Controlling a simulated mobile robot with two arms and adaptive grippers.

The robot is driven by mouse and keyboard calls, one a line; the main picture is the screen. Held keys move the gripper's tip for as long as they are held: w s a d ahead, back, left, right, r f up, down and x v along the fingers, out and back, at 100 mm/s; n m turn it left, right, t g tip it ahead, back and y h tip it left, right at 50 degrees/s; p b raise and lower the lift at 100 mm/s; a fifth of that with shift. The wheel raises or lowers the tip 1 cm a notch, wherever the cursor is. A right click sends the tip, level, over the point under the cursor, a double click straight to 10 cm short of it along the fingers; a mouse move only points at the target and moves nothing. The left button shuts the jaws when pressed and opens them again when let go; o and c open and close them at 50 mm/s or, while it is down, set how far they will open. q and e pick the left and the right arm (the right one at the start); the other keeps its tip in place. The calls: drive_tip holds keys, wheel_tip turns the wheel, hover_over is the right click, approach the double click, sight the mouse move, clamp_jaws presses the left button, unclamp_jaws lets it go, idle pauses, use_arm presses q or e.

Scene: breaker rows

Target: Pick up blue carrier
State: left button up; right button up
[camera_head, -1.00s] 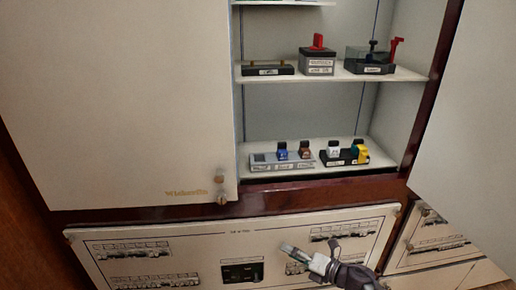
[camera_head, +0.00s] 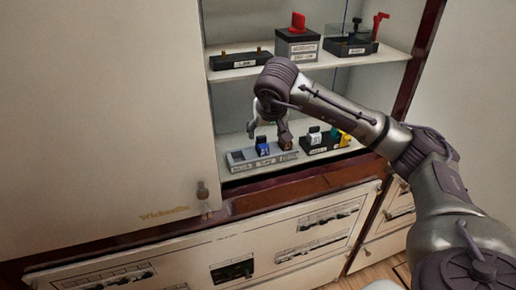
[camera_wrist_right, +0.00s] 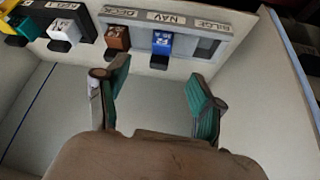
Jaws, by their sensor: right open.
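The blue carrier (camera_head: 262,146) sits in the middle slot of a grey holder (camera_head: 238,158) on the cabinet's lower shelf. In the right wrist view the blue carrier (camera_wrist_right: 162,43) is by the label NAV. A brown carrier (camera_wrist_right: 117,38) is beside it in the DECK slot, and the BILGE slot is empty. My right gripper (camera_wrist_right: 155,92) is open and empty, its green-padded fingers apart and short of the blue carrier in that view. In the head view the right gripper (camera_head: 269,127) is above and close to the blue carrier, partly hidden by its own wrist. My left gripper is not in view.
A black holder (camera_head: 318,148) with a white carrier (camera_head: 315,136) and a yellow one (camera_head: 345,140) stands to the right. The upper shelf (camera_head: 350,60) with several devices is above my arm. A cabinet door (camera_head: 100,110) stands at the left.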

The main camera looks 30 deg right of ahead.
sight(263, 145)
drive_tip(key=x, duration=0.4)
drive_tip(key=shift+a+r, duration=0.1)
drive_tip(key=shift+w+f+p, duration=0.25)
drive_tip(key=shift+f+p, duration=0.15)
drive_tip(key=shift+p, duration=0.15)
drive_tip(key=p+x, duration=0.1)
drive_tip(key=x, duration=0.2)
drive_tip(key=shift+w+f, duration=0.15)
drive_tip(key=shift+f, duration=0.15)
drive_tip(key=shift+w+d+f, duration=0.25)
drive_tip(key=shift+f, duration=0.15)
drive_tip(key=shift+s, duration=0.1)
drive_tip(key=shift+c, duration=0.3)
clamp_jaws()
